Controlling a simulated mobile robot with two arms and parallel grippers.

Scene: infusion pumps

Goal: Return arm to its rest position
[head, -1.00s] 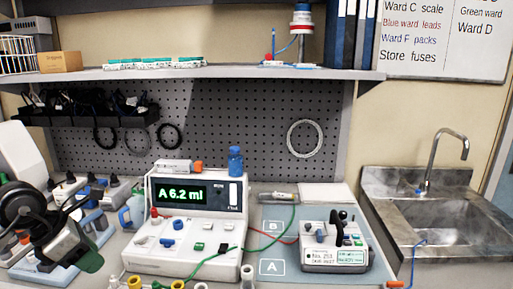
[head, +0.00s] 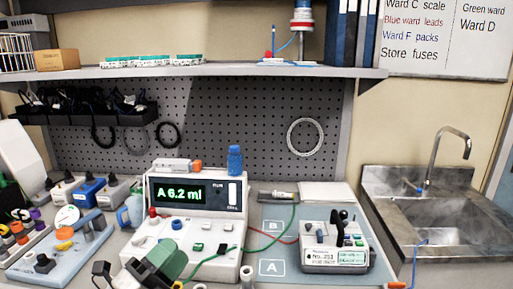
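My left gripper (head: 137,268) is at the bottom edge, left of centre, in front of the white pump console (head: 205,262). Its dark parts and a green part show, but the lower portion is cut off by the frame. I cannot tell how far its fingers are apart, and I see nothing clearly held in it. My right gripper is out of view. The console reads "A 6.2 ml". A smaller grey-white device (head: 333,242) stands on the blue-grey mat (head: 272,240), which has areas marked A and B.
A blue-grey tray (head: 62,262) with coloured parts is at the left. A blue bottle (head: 235,160) stands behind the console. A metal sink (head: 425,225) is at the right. A shelf (head: 230,73) runs above the pegboard (head: 240,120).

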